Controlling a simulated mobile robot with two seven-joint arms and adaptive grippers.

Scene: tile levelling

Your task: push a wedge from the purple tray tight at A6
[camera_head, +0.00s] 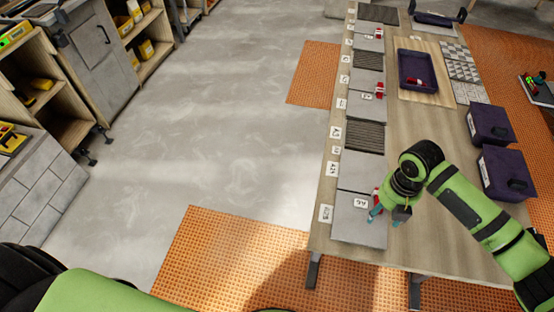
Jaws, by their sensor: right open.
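The purple tray (403,72) lies on a pale board on the far part of the table, with a few small red pieces (412,83) inside it. The A6 label (361,203) lies on a grey tile (355,228) near the table's near end. A small red-and-white piece (376,193) shows at that tile's upper right edge, partly hidden by my right gripper. My right gripper (385,217) is open, its fingers low over the tile's right side just right of the label. I cannot tell whether a wedge is between the fingers. My left gripper is out of view.
Grey and dark tiles with labels run along the table's left side, with similar red-and-white pieces (380,90) at other joints. Two dark purple boxes (488,122) stand at the right. Bare wooden table (410,130) lies between.

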